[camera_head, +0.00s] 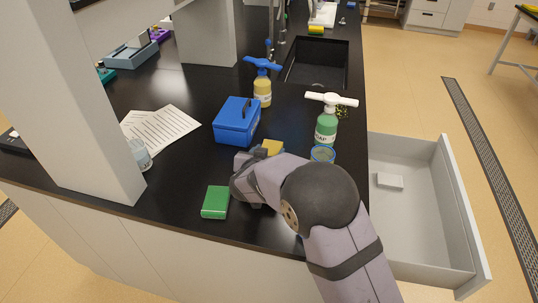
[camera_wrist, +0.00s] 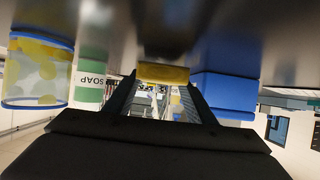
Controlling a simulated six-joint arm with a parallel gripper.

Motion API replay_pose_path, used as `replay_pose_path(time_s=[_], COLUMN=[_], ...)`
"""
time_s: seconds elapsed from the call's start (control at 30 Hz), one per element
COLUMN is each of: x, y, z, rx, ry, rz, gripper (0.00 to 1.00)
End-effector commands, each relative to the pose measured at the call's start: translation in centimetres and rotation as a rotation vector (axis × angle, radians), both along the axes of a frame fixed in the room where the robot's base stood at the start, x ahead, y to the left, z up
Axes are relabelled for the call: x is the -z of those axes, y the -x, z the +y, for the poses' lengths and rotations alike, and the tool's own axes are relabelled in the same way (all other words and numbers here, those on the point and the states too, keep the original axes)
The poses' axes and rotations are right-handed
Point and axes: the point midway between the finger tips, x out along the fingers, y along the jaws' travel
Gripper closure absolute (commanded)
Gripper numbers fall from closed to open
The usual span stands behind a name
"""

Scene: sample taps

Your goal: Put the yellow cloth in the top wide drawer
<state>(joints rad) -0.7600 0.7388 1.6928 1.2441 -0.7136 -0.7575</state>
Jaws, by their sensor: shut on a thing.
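The yellow cloth (camera_head: 272,147) is a small folded block on the black bench, just in front of the blue box. In the wrist view the yellow cloth (camera_wrist: 163,73) lies between my two fingertips. My gripper (camera_head: 259,153) is shut on it, low over the bench top; I cannot tell whether the cloth still touches the bench. My arm hides part of the gripper. A wide grey drawer (camera_head: 415,225) stands pulled open at the right of the bench, with a small white block (camera_head: 389,181) inside and much bare floor.
A blue box (camera_head: 237,121) stands just behind my gripper. A green soap bottle (camera_head: 326,130) and a blue-rimmed round container (camera_head: 322,154) stand to the right, towards the drawer. A green sponge-like block (camera_head: 215,202) lies front left. A yellow bottle (camera_head: 262,91) and the sink (camera_head: 318,62) are farther back.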

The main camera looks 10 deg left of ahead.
Motion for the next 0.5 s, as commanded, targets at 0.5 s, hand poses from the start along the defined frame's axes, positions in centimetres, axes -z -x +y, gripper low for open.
replay_pose_path(time_s=[0.5], x=[1.27], y=[-0.02], z=[0.01], rx=[0.001], ry=[-0.002], rz=[-0.002], gripper=[0.75])
